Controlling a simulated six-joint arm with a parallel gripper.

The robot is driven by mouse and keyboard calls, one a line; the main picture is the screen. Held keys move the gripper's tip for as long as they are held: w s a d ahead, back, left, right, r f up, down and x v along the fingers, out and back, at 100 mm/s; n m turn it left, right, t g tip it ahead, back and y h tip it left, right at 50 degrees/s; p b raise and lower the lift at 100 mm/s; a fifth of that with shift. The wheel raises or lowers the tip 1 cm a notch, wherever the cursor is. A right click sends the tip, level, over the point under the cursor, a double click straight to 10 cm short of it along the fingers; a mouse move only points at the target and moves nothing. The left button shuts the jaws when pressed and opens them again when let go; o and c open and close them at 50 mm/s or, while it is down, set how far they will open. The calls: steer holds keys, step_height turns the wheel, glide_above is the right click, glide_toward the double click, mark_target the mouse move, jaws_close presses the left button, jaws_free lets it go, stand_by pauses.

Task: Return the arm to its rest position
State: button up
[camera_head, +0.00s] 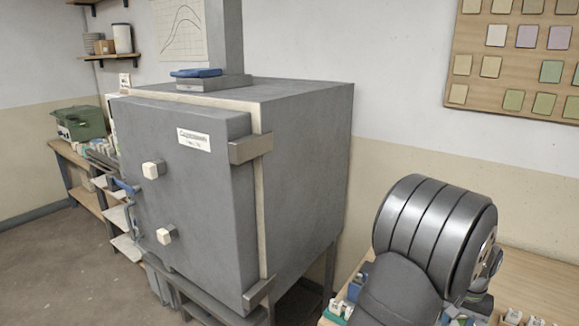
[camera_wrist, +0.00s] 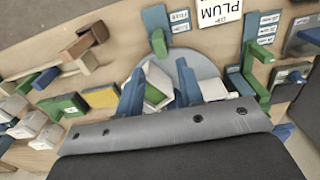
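My arm (camera_head: 430,240) shows large and dark at the lower right of the head view, bent over a wooden bench. My gripper is not clear there. In the wrist view my gripper (camera_wrist: 162,82) has two blue fingers standing apart. A green and white block-like piece (camera_wrist: 155,93) shows between them, seemingly on the bench below. I see no sign of the fingers closing on it. A pale grey round disc (camera_wrist: 198,62) lies partly behind the fingers.
A large grey kiln (camera_head: 200,190) stands left of my arm. In the wrist view, the bench carries a PLUM card (camera_wrist: 217,12), green and blue holders (camera_wrist: 158,42), a brown wooden piece (camera_wrist: 86,42) and several small white-and-green blocks. A tile board (camera_head: 520,60) hangs on the wall.

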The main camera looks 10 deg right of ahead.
step_height(320, 180, down, 8)
steer(key=shift+r, duration=0.15)
steer(key=shift+s+a+r, duration=0.25)
steer(key=shift+s+a, duration=0.35)
step_height(320, 180, up, 18)
steer(key=m, duration=1.8)
steer(key=shift+w+d, duration=0.2)
steer(key=shift+w, duration=0.05)
steer(key=shift+f, duration=0.1)
steer(key=shift+s+f+n, duration=0.1)
steer(key=shift+f+n, duration=0.7)
steer(key=shift+n, duration=0.8)
steer(key=shift+w+f+n, duration=0.1)
steer(key=shift+f+n, duration=0.65)
steer(key=shift+n, duration=0.85)
steer(key=shift+s+f+n, duration=0.1)
steer(key=shift+f+n, duration=0.7)
steer(key=shift+n, duration=0.8)
